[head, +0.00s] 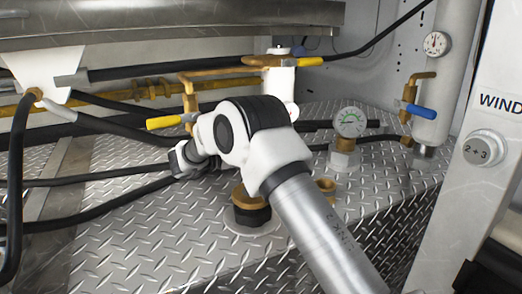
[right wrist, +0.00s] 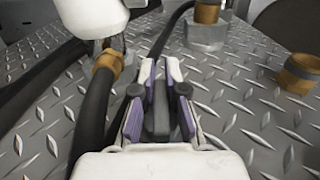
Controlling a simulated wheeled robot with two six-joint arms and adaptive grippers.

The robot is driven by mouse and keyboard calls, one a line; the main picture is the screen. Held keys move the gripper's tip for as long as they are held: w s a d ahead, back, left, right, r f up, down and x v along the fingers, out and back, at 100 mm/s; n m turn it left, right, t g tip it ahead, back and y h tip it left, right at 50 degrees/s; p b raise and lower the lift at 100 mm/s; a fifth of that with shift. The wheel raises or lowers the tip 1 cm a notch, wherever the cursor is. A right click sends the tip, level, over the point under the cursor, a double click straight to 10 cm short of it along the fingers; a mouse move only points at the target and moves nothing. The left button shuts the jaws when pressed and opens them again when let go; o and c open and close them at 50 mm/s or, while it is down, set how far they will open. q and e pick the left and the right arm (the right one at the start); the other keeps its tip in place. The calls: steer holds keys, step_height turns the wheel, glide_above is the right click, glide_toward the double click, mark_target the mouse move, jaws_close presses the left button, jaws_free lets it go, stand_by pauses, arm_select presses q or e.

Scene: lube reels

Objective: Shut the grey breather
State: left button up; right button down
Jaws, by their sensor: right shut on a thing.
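My right arm comes in from the lower right in the head view. Its gripper end (head: 187,158) is mostly hidden behind my wrist there. In the right wrist view, my right gripper (right wrist: 160,72) is shut, with its purple-padded fingers close on either side of a dark grey piece (right wrist: 160,112). That piece appears to be part of the grey breather; most of it is hidden between the fingers, so its position cannot be told. In the head view no breather shows clearly near the gripper. My left gripper is not in view.
A brass fitting with a black base (head: 252,210) stands in front of my wrist. A pressure gauge (head: 350,122) stands to the right on the tread-plate deck (head: 150,250). Black hoses (head: 90,180) cross the left. A yellow-handled valve (head: 165,122) is just behind my gripper.

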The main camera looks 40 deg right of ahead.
steer(key=c, duration=1.2)
jaws_free()
steer(key=v, duration=1.2)
steer(key=shift+s, duration=0.1)
